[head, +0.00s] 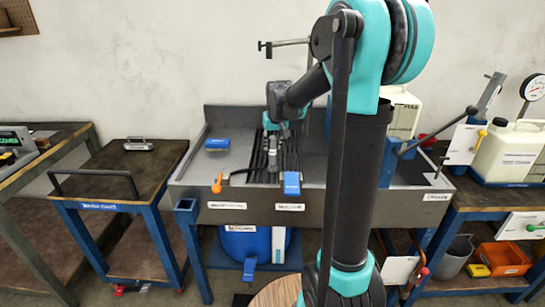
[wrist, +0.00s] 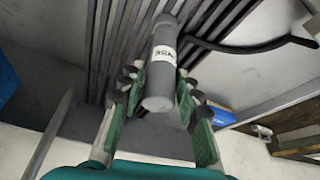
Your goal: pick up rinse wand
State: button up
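The rinse wand, a grey cylinder with a white label, lies on the dark slats of the wash sink; it shows in the wrist view (wrist: 162,65) and, small, in the head view (head: 272,160). A dark hose (wrist: 250,46) runs from beside it to the right in the wrist view. My gripper (wrist: 160,88) is open, with one finger on each side of the wand's near end. Narrow gaps appear to show between fingers and wand; contact is not clear. In the head view my gripper (head: 278,136) is over the sink's slats, partly hidden by its own wrist.
The grey sink (head: 325,208) has a raised back wall. A blue block (head: 217,143) lies on its left side. An orange-handled valve (head: 217,184) and a blue tag (head: 292,184) are at the front edge. A cart (head: 110,171) stands left, and a white jug (head: 508,150) right.

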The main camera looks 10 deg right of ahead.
grip_shut()
notch_tip(320, 180, up, 20)
dwell(0.8)
jog(key=shift+f, duration=0.75)
